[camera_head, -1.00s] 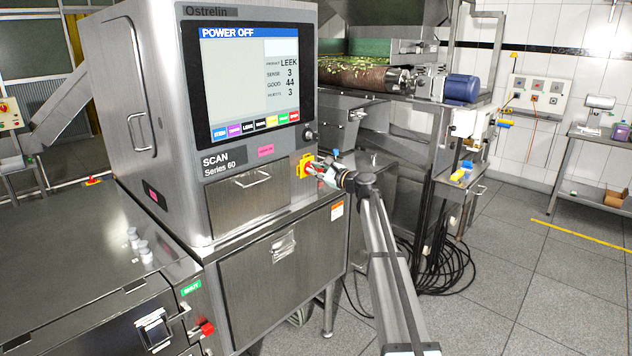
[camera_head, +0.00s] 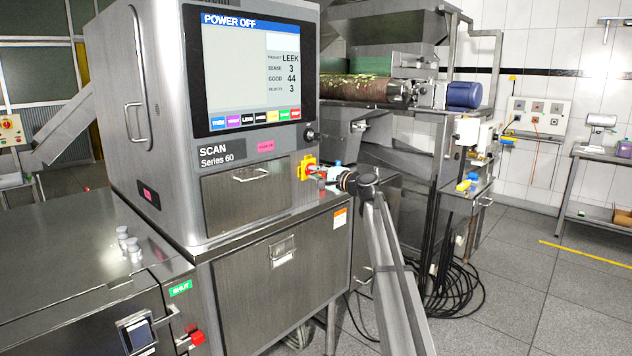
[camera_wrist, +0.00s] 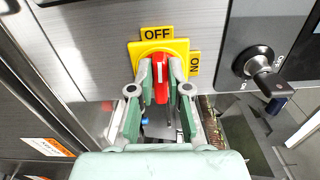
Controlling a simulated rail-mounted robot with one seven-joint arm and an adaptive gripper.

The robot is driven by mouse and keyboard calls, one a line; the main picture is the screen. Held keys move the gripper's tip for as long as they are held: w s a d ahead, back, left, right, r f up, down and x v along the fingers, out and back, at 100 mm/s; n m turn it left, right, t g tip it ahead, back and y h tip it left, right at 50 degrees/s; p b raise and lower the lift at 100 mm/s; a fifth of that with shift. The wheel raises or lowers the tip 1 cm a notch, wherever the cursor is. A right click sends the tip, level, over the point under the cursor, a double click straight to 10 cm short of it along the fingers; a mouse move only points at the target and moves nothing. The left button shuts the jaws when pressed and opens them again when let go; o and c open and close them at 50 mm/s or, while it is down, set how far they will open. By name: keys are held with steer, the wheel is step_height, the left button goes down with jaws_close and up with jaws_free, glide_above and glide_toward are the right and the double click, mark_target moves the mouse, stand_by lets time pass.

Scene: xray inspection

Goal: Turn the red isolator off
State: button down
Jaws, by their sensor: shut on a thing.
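The red isolator handle (camera_wrist: 160,78) stands on a yellow plate (camera_wrist: 180,47) in the wrist view. It is roughly upright, its upper end towards the OFF label (camera_wrist: 157,33); the ON label (camera_wrist: 195,63) is to the right. My gripper (camera_wrist: 160,72) is shut on the red handle, one fingertip on each side. In the head view, the yellow isolator plate (camera_head: 307,163) is on the machine's front, and my gripper (camera_head: 320,173) reaches it from the right and hides part of the handle. The machine's screen (camera_head: 250,70) reads POWER OFF.
A black key switch (camera_wrist: 257,65) with its key is right of the isolator in the wrist view. A drawer (camera_head: 252,190) is left of it in the head view. A conveyor machine with a blue motor (camera_head: 464,94) stands behind right. Open floor (camera_head: 530,290) lies right of my arm.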

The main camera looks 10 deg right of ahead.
steer(key=shift+n, duration=0.4)
steer(key=c, duration=1.1)
jaws_free()
steer(key=shift+b, duration=0.3)
steer(key=v, duration=1.2)
